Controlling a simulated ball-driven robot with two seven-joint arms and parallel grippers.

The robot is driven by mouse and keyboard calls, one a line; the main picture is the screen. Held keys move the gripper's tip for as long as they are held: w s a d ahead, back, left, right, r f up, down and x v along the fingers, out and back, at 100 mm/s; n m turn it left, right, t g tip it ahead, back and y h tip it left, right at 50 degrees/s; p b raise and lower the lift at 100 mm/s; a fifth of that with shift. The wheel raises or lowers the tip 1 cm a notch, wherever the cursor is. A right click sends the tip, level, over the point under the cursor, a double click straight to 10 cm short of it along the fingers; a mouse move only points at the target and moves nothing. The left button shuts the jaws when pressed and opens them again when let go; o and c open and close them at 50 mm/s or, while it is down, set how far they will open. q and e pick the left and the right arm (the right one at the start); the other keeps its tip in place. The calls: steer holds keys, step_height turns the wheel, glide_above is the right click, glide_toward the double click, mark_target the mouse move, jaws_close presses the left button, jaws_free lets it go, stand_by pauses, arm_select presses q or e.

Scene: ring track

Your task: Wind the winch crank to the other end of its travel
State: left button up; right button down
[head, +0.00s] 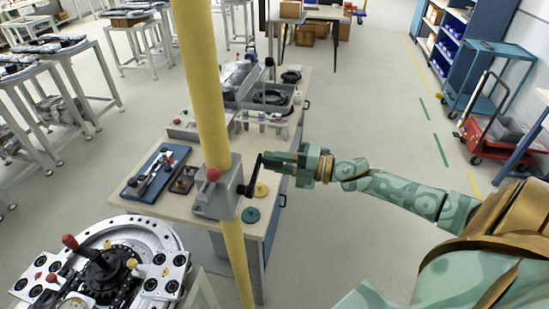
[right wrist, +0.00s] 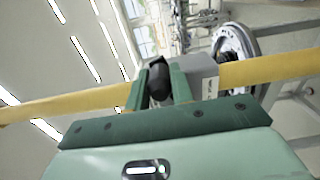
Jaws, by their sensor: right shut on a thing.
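The winch is a grey box (head: 219,190) with a red knob (head: 213,174), fixed on a yellow post (head: 206,85). Its black crank (head: 253,177) stands on the right side of the box, with the arm slanting up to the right from the hub. My right gripper (head: 274,161) comes in from the right and is shut at the crank's upper end. In the right wrist view the black crank handle (right wrist: 160,80) sits between the two green fingers, with the grey winch box (right wrist: 198,76) behind it. My left gripper is not in view.
A workbench (head: 150,196) with trays, a blue fixture (head: 156,172) and yellow and green discs stands behind the post. A round machine (head: 108,262) is at lower left. A red cart (head: 497,135) and blue trolley stand right. The floor right of the bench is open.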

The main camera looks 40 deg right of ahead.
steer(key=shift+d+f+m, duration=0.1)
steer(key=shift+f+m, duration=0.85)
steer(key=shift+m, duration=0.05)
steer(key=c, duration=1.2)
jaws_free()
steer(key=shift+d, duration=0.15)
steer(key=v, duration=1.6)
steer(key=shift+b, duration=0.35)
